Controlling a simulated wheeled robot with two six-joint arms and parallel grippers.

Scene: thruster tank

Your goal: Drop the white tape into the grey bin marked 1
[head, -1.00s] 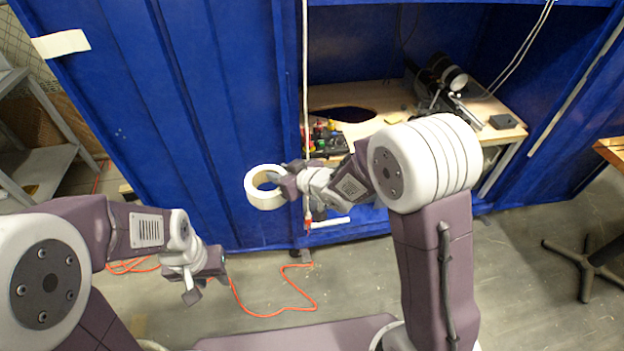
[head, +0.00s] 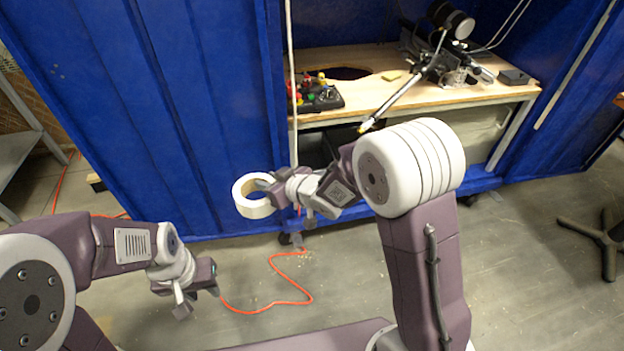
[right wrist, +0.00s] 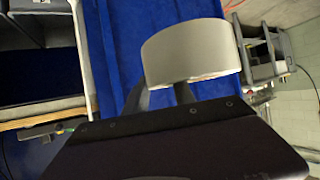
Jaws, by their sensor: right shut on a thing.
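The white tape (head: 256,210) is a wide ring held in front of the blue panel in the head view. My right gripper (head: 268,185) is shut on its near right side and holds it in the air. The tape (right wrist: 190,52) also shows in the right wrist view, between the finger tips. My left gripper (head: 198,297) looks open and empty, low over the floor at the lower left.
A wooden workbench (head: 390,98) inside the blue enclosure (head: 200,110) carries a black control box (head: 318,95) and a camera-like device (head: 450,22). An orange cable (head: 290,300) lies on the floor. Grey shelf-like objects (right wrist: 262,60) stand right in the wrist view, too small to identify.

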